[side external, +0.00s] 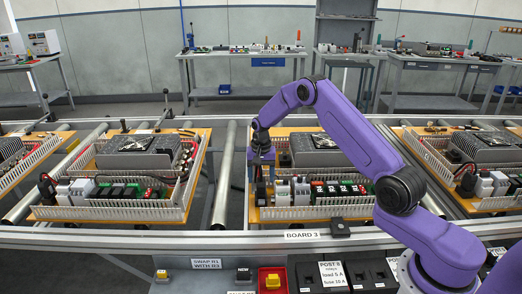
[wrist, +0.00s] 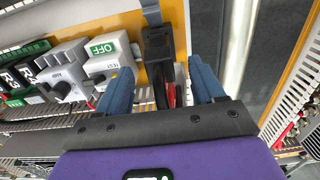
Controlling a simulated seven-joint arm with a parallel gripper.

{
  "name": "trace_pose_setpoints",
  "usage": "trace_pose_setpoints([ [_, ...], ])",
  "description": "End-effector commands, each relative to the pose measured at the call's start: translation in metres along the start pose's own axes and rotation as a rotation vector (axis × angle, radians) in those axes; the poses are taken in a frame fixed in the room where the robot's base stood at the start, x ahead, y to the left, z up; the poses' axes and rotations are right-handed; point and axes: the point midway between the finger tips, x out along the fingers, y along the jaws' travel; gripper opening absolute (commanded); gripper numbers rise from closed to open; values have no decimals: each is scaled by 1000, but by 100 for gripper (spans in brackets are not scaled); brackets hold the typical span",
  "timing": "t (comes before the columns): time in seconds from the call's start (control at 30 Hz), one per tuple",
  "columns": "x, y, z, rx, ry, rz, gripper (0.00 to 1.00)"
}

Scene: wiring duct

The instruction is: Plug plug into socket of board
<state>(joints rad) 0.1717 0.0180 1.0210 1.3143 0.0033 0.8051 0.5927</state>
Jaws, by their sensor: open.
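My gripper (side external: 261,168) points down over the left end of the middle board (side external: 345,211). In the wrist view its two blue fingers (wrist: 163,68) stand apart. A black plug-like part (wrist: 158,45) with red and black leads (wrist: 177,88) lies between them, with a visible gap on either side. Its lower end is hidden behind the gripper body, and I cannot tell whether it sits in a socket. The board's socket is not clearly identifiable in either view.
Grey-white modules, one marked OFF (wrist: 102,47), stand close beside the left finger. White slotted duct (side external: 315,212) edges the board. Metal rollers (side external: 227,165) lie left of it. Similar boards stand on both sides, the left one with a grey box (side external: 137,152).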

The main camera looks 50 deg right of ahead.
Motion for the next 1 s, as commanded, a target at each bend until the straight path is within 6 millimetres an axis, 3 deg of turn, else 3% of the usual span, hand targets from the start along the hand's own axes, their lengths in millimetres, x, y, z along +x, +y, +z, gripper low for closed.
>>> trace_pose_setpoints([
  [0.3,-70,-1,-1,0,6,-4,68],
  [0.6,-124,-1,0,-1,3,-2,68],
  [0.8,-141,-1,0,-1,2,-1,68],
  [1.0,-144,0,0,-1,0,0,68],
])
